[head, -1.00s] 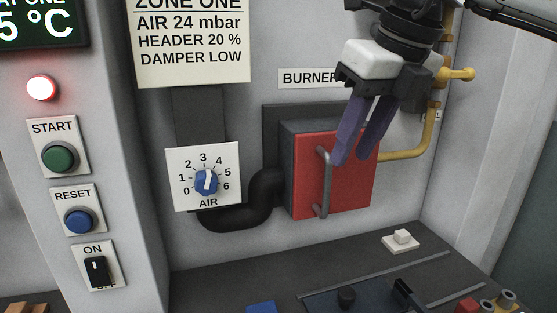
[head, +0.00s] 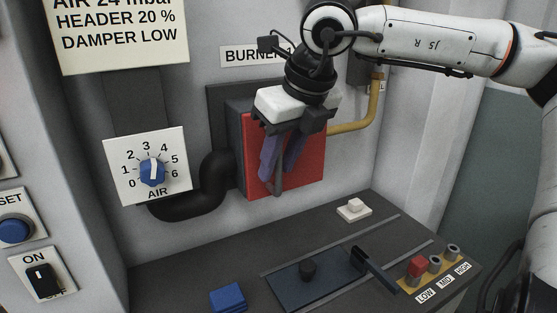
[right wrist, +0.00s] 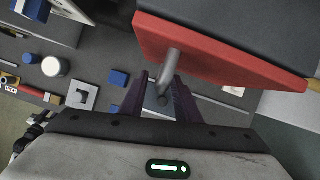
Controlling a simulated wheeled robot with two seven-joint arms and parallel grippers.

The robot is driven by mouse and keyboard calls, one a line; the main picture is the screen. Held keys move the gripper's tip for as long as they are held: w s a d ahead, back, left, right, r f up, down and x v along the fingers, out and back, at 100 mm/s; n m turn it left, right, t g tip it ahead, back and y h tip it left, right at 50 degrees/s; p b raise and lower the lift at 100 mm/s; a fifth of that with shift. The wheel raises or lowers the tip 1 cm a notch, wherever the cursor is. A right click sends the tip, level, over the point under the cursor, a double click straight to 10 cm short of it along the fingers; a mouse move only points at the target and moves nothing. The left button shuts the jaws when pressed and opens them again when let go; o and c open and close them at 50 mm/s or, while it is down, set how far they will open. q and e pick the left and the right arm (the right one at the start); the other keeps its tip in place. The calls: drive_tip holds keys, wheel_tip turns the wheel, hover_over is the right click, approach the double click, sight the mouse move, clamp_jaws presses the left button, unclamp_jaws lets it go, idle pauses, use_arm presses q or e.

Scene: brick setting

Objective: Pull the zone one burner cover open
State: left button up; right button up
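The burner cover (head: 310,166) is a red panel on the front of a dark box on the wall, under a partly hidden "BURNER" label. It looks closed. Its grey bar handle (head: 278,186) is upright, with the upper part hidden by my gripper. My right gripper (head: 278,168) is in front of the cover, pointing down, its purple fingers apart. In the right wrist view the handle (right wrist: 171,66) runs down between the two fingers (right wrist: 162,95), with some gap showing, so the gripper looks open around it. My left gripper is not in view.
A yellow pipe (head: 352,125) runs beside the box on the right. A black curved pipe (head: 205,190) and the AIR dial (head: 152,172) are on the left. The dark bench (head: 200,260) below carries a blue block (head: 228,297), a white block (head: 354,208) and a lever panel.

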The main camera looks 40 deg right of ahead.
clamp_jaws()
drive_tip(key=shift+s, duration=0.1)
